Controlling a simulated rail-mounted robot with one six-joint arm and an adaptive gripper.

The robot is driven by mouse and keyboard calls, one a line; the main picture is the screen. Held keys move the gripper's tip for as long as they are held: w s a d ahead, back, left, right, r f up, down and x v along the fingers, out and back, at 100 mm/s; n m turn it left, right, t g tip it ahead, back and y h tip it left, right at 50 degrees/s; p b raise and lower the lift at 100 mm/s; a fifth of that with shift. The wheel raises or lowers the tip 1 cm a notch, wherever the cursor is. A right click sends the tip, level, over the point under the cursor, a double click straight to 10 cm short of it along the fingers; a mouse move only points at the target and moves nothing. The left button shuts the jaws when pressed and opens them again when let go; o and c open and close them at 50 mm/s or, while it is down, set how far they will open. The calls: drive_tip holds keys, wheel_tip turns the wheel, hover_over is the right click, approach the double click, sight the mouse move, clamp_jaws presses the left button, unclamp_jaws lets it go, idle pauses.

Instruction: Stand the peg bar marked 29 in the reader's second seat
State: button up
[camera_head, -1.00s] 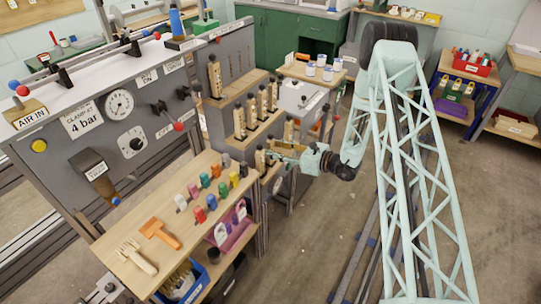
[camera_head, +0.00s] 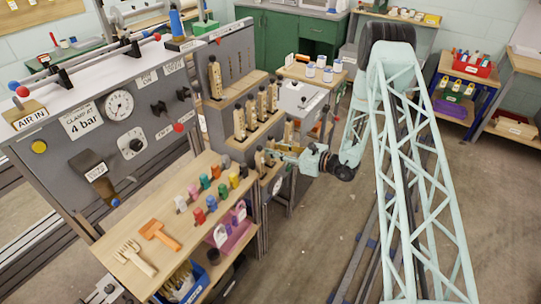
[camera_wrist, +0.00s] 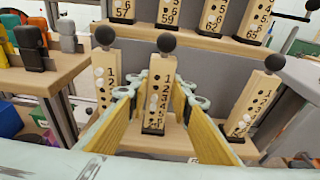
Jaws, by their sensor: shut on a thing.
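My gripper (camera_head: 268,157) reaches in from the right at the lowest step of the stepped wooden rack. In the wrist view its two yellow-padded fingers (camera_wrist: 158,100) are shut on a pale wooden peg bar (camera_wrist: 160,82) with a black ball on top. The bar stands upright with its dark foot at the wooden ledge; I cannot tell whether it touches. Its column of figures shows, but its mark is too small to read, so I cannot confirm 29. A grey panel with vertical slots (camera_head: 235,66), perhaps the reader, stands behind the rack, with one bar (camera_head: 214,76) upright at its left.
Other peg bars stand close by, one leaning in the wrist view at right (camera_wrist: 252,100) and one at left (camera_wrist: 104,72). Several more stand on the step above (camera_wrist: 212,18). A wooden bench (camera_head: 135,215) with coloured pegs lies to the left.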

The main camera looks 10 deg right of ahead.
sight(273, 142)
drive_tip(key=shift+r+p, duration=0.5)
drive_tip(key=shift+r, duration=1.45)
